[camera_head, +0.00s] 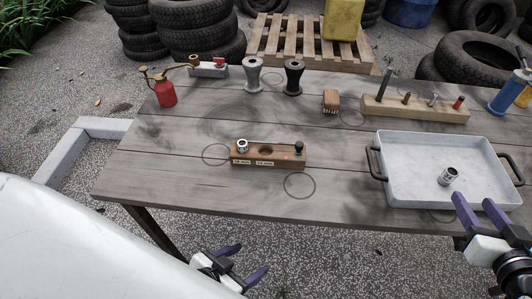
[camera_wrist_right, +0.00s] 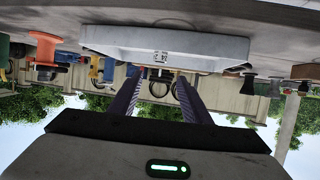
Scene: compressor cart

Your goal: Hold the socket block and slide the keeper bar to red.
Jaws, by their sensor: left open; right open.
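The wooden socket block (camera_head: 242,159) lies near the middle of the table. A small red mark shows beside the knob. I cannot make out the keeper bar clearly. My left gripper (camera_head: 252,258) is open and empty, off the front of the table, below the block in the picture. My right gripper (camera_head: 475,200) is open and empty at the tray's front edge; it also shows in the right wrist view (camera_wrist_right: 158,78).
A white tray (camera_head: 402,177) with dark handles holds a loose socket (camera_head: 448,176). Along the back stand a red oil can (camera_head: 166,94), two spools, a brush (camera_head: 331,99) and a wooden tool rack (camera_head: 415,108). The tabletop around the block is clear.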

